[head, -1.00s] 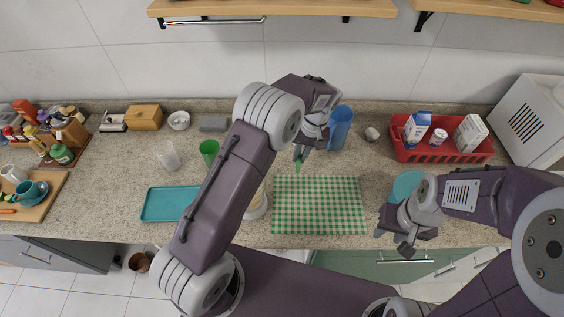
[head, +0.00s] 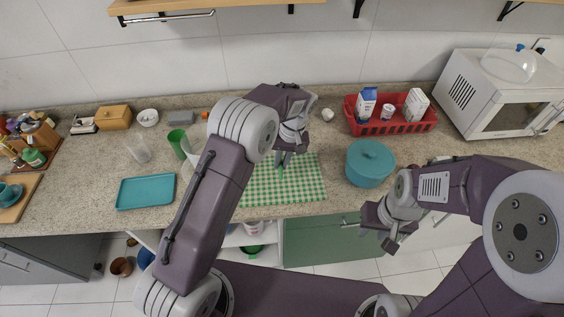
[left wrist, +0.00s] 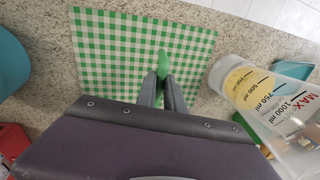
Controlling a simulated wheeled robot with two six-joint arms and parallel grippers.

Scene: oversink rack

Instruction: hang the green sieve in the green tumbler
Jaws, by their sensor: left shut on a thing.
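The green tumbler (head: 178,143) stands on the counter left of my left arm in the head view, partly hidden by something whitish. My left gripper (head: 283,157) is over the checked cloth, right of the tumbler and apart from it. In the left wrist view its fingers (left wrist: 163,78) are shut on a slim green piece (left wrist: 162,62), which looks like part of the green sieve. The rest of the sieve is hidden. My right gripper (head: 378,236) is empty, with its fingers apart, in front of the counter.
The green checked cloth (head: 298,183) lies flat. A clear measuring jug (left wrist: 245,82) stands beside it in the left wrist view. A teal tray (head: 146,192), a clear glass (head: 139,150), a teal pot (head: 370,163) and a red crate (head: 391,128) stand on the counter.

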